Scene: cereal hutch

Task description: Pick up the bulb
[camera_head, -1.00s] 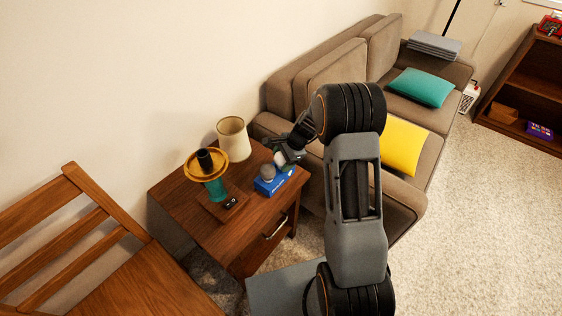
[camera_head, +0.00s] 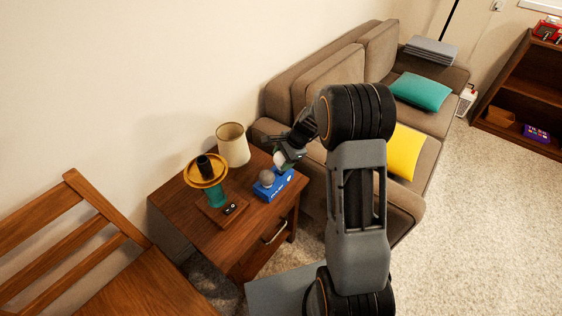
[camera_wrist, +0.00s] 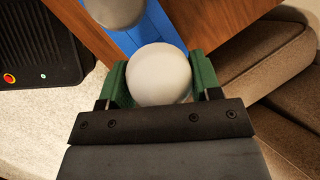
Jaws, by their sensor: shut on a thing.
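The bulb (camera_wrist: 160,76) is a white round globe, held between the green-padded fingers of my gripper (camera_wrist: 160,84) in the wrist view. In the head view, my gripper (camera_head: 284,157) is above the right part of the wooden side table (camera_head: 246,236), and the white bulb (camera_head: 280,158) shows at its tip. A blue box (camera_head: 275,189) lies on the table just below. A grey round object (camera_head: 267,178) stands at the box and also shows at the top of the wrist view (camera_wrist: 114,10). The bulb's lower end is hidden.
A cream lampshade (camera_head: 232,145) stands behind on the table. A teal lamp base with a yellow disc (camera_head: 205,172) stands left on a small wooden board. A brown sofa (camera_head: 310,88) is close on the right, and a wooden chair (camera_head: 95,245) is at the left.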

